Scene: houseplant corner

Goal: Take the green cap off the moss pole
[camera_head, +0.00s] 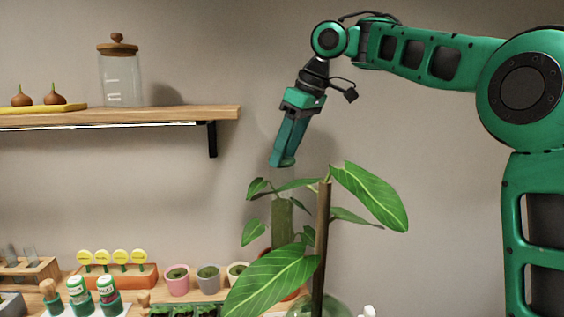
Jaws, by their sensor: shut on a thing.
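The moss pole (282,222) stands upright among the leaves of a houseplant, with green moss inside and a clear section above it. The green cap (284,163) is at the top of the clear section, between my fingertips. My gripper (282,156) reaches down at a tilt and is shut on the cap. The fingers hide part of the cap, and I cannot tell whether it touches the pole's rim. Leaves hide parts of the pole, and its base is hidden.
A brown stake (321,245) and broad leaves (368,195) stand close at the right. A wooden shelf (150,115) with a glass jar (121,78) juts out at left. Small pots (208,280) and bottles (107,293) crowd the lower left. The wall above is clear.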

